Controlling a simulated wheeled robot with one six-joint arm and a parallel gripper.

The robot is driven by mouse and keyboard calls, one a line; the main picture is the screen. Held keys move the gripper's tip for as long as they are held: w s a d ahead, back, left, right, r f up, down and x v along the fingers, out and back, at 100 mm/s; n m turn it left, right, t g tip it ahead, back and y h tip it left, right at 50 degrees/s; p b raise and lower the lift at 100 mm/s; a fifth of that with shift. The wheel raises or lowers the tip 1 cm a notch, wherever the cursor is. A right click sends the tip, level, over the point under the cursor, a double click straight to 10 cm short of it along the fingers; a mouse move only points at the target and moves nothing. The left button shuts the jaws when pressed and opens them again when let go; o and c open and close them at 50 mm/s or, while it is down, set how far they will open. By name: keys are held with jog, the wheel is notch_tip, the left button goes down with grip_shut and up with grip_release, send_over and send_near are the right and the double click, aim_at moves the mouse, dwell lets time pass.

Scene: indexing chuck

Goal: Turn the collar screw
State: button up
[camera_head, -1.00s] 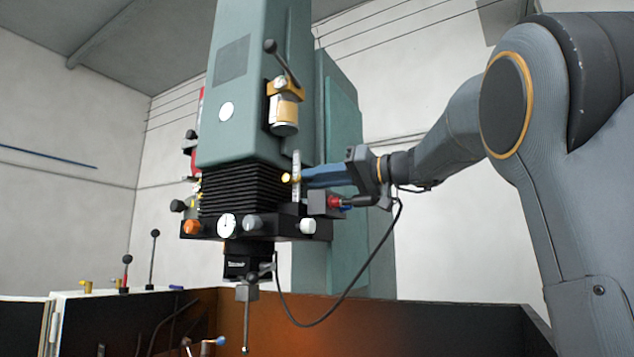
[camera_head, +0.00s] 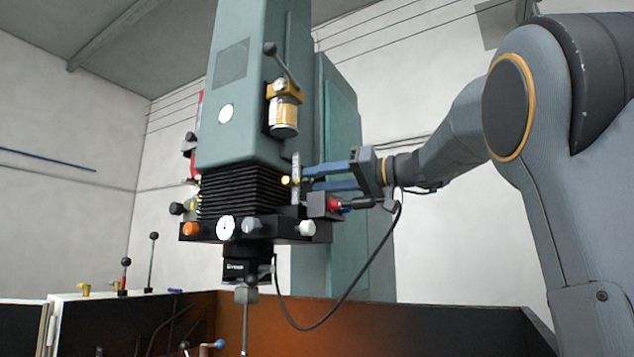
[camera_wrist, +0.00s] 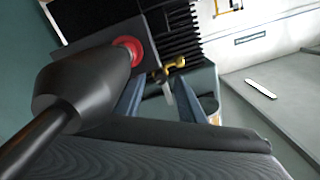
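A small yellow screw head (camera_head: 286,180), which looks like the collar screw, sits beside an upright pale scale strip (camera_head: 296,168) at the right edge of the black bellows. In the wrist view a yellow winged piece (camera_wrist: 175,64) shows just beyond the fingertips, above the grey strip (camera_wrist: 166,92). My gripper (camera_head: 309,178) is level with the screw and to its right, with its two blue fingers apart. The wrist view also shows the fingers (camera_wrist: 158,98) apart with nothing clearly held. I cannot tell whether a fingertip touches the strip.
A red knob (camera_head: 333,204) on a dark block sits just below my fingers; it looms close in the wrist view (camera_wrist: 128,52). The black bellows (camera_head: 240,190) and a bar with several knobs are left. A black cable (camera_head: 372,262) hangs below my wrist.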

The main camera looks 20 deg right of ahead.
jog(key=b+v, duration=0.1)
jog(key=v, duration=0.5)
jog(key=shift+s+d+b, duration=0.25)
jog(key=shift+s+b, duration=0.05)
jog(key=w+a+n+p, duration=0.1)
jog(key=n+p, duration=0.1)
jog(key=p, duration=0.2)
jog(key=w+a+n+p, duration=0.1)
jog(key=a+n+p, duration=0.1)
jog(key=p, duration=0.3)
jog(key=w+a+n+p, duration=0.1)
jog(key=w+n+p, duration=0.1)
jog(key=n+p, duration=0.1)
jog(key=shift+a+r+g+p, duration=0.2)
jog(key=shift+r+g+p, duration=0.1)
jog(key=shift+p, duration=0.4)
jog(key=shift+w+a+f, duration=0.1)
jog(key=shift+w+a, duration=0.35)
jog(key=shift+w, duration=0.05)
grip_shut()
